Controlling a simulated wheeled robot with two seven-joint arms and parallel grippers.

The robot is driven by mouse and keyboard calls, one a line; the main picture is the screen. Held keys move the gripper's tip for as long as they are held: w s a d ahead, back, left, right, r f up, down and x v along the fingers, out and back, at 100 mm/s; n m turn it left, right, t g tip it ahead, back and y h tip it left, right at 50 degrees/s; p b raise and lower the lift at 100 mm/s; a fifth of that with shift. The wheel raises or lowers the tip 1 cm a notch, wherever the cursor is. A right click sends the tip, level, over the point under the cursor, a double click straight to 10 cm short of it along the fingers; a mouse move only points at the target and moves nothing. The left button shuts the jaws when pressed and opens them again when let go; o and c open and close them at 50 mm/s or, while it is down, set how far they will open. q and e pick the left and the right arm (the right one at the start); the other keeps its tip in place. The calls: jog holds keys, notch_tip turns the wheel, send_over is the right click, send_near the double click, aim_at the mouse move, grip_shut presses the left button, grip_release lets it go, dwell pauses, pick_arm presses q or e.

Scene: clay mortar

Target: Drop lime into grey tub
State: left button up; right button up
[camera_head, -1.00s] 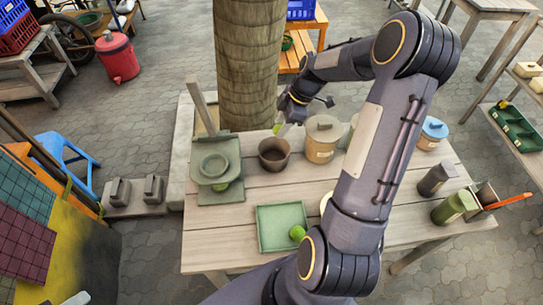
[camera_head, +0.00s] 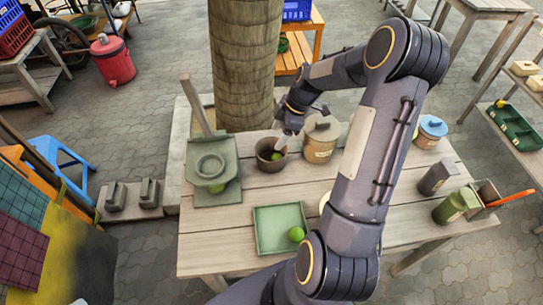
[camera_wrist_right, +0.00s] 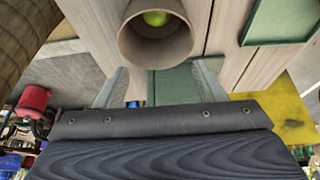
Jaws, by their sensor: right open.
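The grey-brown tub (camera_head: 268,163) stands on the wooden table beside the green press. A lime (camera_head: 277,156) lies inside it, partly hidden by the rim. The right wrist view also shows the tub (camera_wrist_right: 155,48) with the lime (camera_wrist_right: 156,18) in it. My right gripper (camera_head: 284,143) is at the tub's far right rim, open and empty. Its two fingers (camera_wrist_right: 160,86) are spread apart in the wrist view. My left gripper is not in view.
Another lime (camera_head: 296,234) sits in the green tray (camera_head: 270,243), and one (camera_head: 217,188) is under the press (camera_head: 212,165). A lidded tan canister (camera_head: 319,146) stands close right of the tub. My right arm covers the table's middle.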

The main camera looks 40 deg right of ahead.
jog(key=b+v, duration=0.1)
jog(key=v, duration=0.7)
dwell(0.4)
jog(key=s+a+r+m, duration=0.3)
jog(key=s+a+r, duration=0.1)
jog(key=a+r, duration=0.25)
jog(key=s+a+m+t, duration=0.3)
jog(key=s+a+m, duration=0.7)
jog(key=s+a, duration=0.4)
jog(key=shift+s+m, duration=0.4)
jog(key=shift+s, duration=0.5)
